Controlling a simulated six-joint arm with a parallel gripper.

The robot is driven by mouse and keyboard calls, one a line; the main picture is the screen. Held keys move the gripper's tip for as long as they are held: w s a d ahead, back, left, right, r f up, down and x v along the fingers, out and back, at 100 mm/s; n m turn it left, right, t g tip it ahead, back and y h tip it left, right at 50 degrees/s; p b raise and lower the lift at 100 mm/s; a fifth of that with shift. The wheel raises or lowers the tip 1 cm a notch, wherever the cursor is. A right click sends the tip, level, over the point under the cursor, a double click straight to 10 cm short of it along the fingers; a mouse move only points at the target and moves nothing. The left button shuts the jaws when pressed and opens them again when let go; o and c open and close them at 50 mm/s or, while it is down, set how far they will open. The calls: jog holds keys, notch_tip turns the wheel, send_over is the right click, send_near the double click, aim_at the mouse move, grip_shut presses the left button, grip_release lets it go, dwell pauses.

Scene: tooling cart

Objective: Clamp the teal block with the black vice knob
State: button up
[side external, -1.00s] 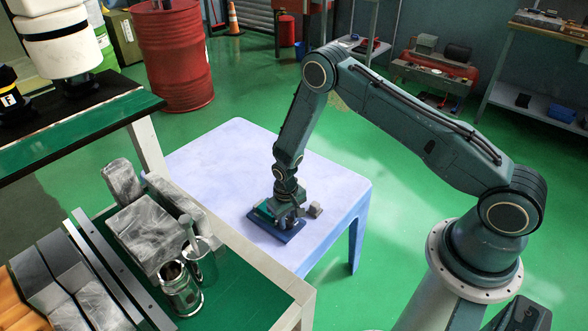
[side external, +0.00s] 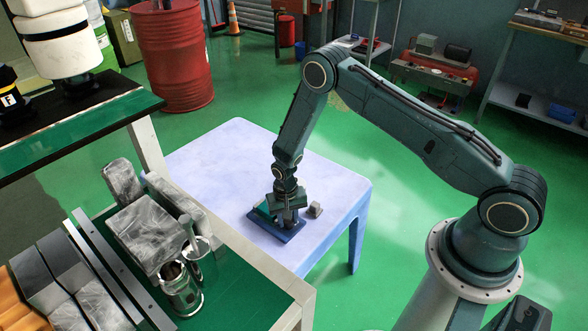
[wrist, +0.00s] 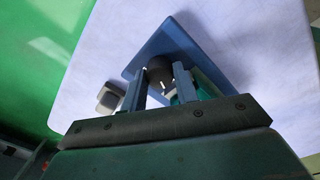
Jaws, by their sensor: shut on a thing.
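A blue vice (side external: 290,238) lies on the pale table; its flat base also shows in the wrist view (wrist: 178,38). My gripper (side external: 287,216) is low over it, pointing down. In the wrist view its two fingers (wrist: 158,84) stand on either side of the round black vice knob (wrist: 159,70), shut on it. The teal block (side external: 263,209) is at the vice's left side in the side external view, partly hidden by my gripper. In the wrist view a teal part shows behind the right finger. Whether the vice jaw touches the block is hidden.
A small grey block (side external: 315,210) sits on the pale table (side external: 220,160) just right of the vice. It also shows in the wrist view (wrist: 109,97). A cart with metal blocks and cylinders (side external: 182,290) stands at the front left. The table's back left is clear.

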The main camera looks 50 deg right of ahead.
jog(key=o, duration=1)
jog(key=shift+r, duration=0.1)
jog(key=shift+w+a+r, duration=0.1)
jog(key=shift+r, duration=3.3)
jog(key=shift+w+a+r, duration=0.1)
jog(key=shift+r, duration=3.3)
jog(key=shift+c, duration=1.5)
